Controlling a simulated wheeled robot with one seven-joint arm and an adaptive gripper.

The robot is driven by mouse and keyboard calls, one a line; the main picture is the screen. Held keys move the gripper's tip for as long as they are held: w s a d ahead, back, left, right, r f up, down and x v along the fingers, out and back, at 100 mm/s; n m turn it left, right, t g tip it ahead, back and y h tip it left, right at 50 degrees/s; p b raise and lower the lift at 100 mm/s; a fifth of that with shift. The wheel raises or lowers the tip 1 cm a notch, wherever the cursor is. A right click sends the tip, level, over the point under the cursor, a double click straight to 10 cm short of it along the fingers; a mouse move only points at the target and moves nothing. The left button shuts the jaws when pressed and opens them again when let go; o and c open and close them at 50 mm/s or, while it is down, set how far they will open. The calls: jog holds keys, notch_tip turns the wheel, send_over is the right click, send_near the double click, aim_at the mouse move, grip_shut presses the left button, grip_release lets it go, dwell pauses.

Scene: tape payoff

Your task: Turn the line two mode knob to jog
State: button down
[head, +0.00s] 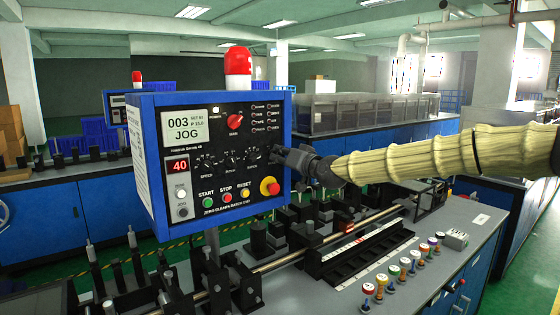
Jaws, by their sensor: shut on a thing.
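A red knob (235,121) sits at the upper middle of the front, above a row of small black knobs (232,157). I cannot read a line number on the box for certain. My gripper (273,155) is at the right edge of the front, just right of the rightmost black knob (253,155) and below and right of the red knob. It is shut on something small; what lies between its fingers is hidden.
A red emergency button (270,187) and coloured push buttons (226,198) sit low on the front. A red beacon (237,61) tops the box. Below is a bench (420,290) with rails and several colour-topped pegs (404,262). Another panel (116,107) stands behind, left.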

jog(key=shift+r+m, duration=0.15)
jog(key=shift+m, duration=0.25)
jog(key=c, duration=1.5)
grip_release()
jog(key=shift+d, duration=0.1)
jog(key=v, duration=1.2)
